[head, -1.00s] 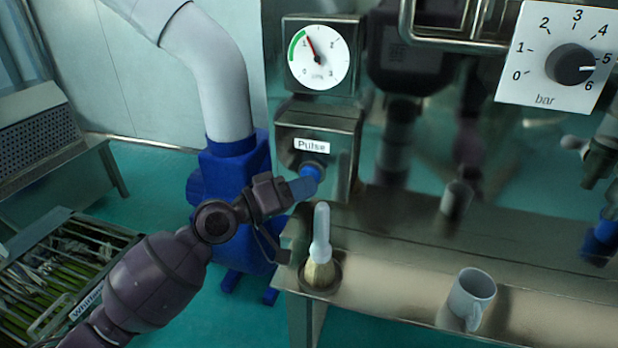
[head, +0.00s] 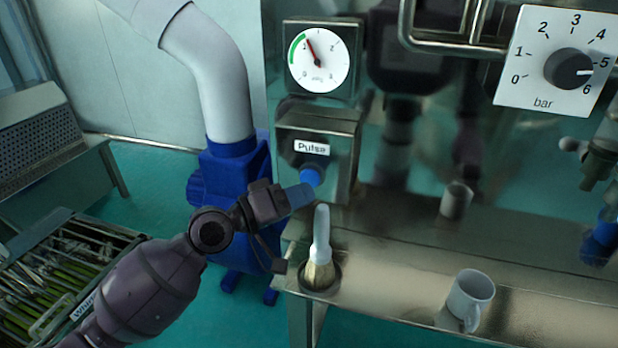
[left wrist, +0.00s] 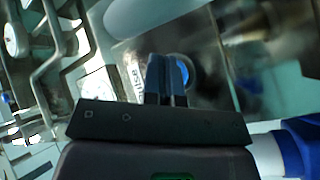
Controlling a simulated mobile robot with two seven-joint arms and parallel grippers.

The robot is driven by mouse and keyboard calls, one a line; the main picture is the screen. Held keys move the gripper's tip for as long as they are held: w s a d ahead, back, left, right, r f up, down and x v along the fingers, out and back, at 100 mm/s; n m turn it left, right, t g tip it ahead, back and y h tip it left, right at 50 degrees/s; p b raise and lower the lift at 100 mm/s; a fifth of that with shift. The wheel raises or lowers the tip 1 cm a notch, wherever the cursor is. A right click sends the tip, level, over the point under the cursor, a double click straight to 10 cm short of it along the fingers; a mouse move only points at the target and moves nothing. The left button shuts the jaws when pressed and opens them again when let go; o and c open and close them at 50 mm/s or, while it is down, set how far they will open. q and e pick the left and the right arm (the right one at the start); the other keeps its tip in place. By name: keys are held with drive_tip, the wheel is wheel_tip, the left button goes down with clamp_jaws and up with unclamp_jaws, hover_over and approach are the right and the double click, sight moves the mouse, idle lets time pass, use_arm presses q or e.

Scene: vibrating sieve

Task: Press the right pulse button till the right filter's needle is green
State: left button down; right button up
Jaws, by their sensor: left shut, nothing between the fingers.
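A steel box carries a "Pulse" label (head: 311,147) and a blue pulse button (head: 310,176). The button also shows partly behind the fingers in the left wrist view (left wrist: 187,72). Above the box is a round white gauge (head: 318,64) with a green arc at its upper left. Its red needle points up and slightly left, close to the arc's upper end; I cannot tell whether it is inside the green. My left gripper (head: 300,196) is shut and empty, its blue fingertips just below and left of the button, seemingly apart from it. My right gripper is not in view.
A brush (head: 320,250) stands in a holder on the steel ledge just below the button. A mug (head: 470,298) is farther right on the ledge. A bar dial (head: 555,62) is at upper right. A blue machine part with a grey pipe (head: 228,85) stands left of the box.

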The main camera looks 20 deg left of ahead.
use_arm(q)
drive_tip(key=s+p, duration=0.1)
drive_tip(key=s, duration=0.4)
drive_tip(key=shift+a, duration=0.1)
idle(0.5)
idle(0.3)
